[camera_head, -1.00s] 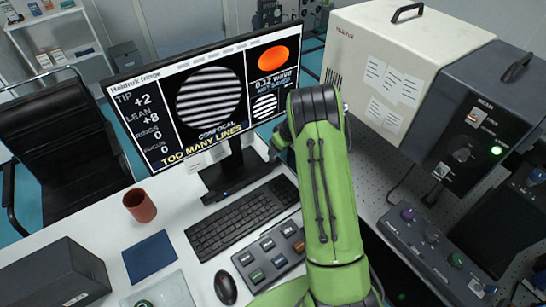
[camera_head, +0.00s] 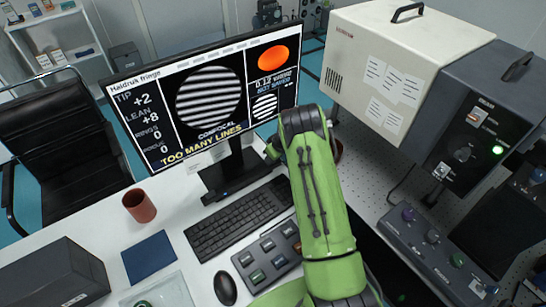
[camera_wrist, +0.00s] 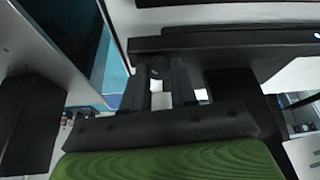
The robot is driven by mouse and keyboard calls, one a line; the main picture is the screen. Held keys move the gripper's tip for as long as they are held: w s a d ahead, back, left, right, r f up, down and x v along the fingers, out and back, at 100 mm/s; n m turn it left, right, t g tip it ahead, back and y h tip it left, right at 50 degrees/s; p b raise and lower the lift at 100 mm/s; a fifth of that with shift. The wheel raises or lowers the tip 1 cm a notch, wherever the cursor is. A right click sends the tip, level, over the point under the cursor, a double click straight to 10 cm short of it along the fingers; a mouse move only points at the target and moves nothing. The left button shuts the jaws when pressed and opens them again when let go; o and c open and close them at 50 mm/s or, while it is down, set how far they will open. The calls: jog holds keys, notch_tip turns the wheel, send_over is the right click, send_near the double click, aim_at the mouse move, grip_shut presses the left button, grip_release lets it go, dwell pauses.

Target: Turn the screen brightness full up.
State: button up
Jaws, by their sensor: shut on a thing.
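The screen (camera_head: 208,95) is lit on the white desk. It shows grey stripes, an orange disc and the words "TOO MANY LINES". In the wrist view, the screen's dark lower edge (camera_wrist: 240,40) runs across the top. My gripper (camera_wrist: 160,78) is at this edge, its two dark fingers closed on a small dark round knob (camera_wrist: 157,66). The knob is mostly hidden between the fingers, and its setting cannot be read. In the head view my green arm hides most of the gripper, which reaches toward the screen's lower right.
A keyboard (camera_head: 240,218), a grey button box (camera_head: 268,254) and a mouse (camera_head: 225,288) lie in front of the screen. A red-brown cup (camera_head: 139,206) stands to the left. A large beige and dark instrument (camera_head: 395,70) and a knob panel (camera_head: 435,245) are at right.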

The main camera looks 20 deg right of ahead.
jog(key=shift+m+b, duration=0.35)
jog(key=shift+m, duration=0.05)
grip_shut()
jog(key=m+h+b, duration=0.1)
jog(key=m+b, duration=0.1)
jog(key=m, duration=0.1)
jog(key=shift+a+f+m+h+b, duration=0.1)
jog(key=shift+a+m+h+b, duration=0.05)
jog(key=shift+m+h+b, duration=0.25)
jog(key=m+h+b, duration=0.1)
jog(key=m, duration=0.1)
jog(key=m+h+b, duration=0.1)
jog(key=m+b, duration=0.1)
jog(key=m, duration=0.1)
jog(key=shift+w+a, duration=0.1)
jog(key=m+g+h+b, duration=0.1)
jog(key=m, duration=0.4)
jog(key=shift+w+m+g+h, duration=0.1)
jog(key=shift+m+g+h, duration=0.25)
jog(key=shift+m, duration=0.65)
jog(key=shift+m+g+h, duration=0.15)
jog(key=shift+m+g, duration=0.4)
jog(key=shift+m, duration=0.45)
jog(key=o, duration=1)
grip_release()
jog(key=shift+c, duration=0.2)
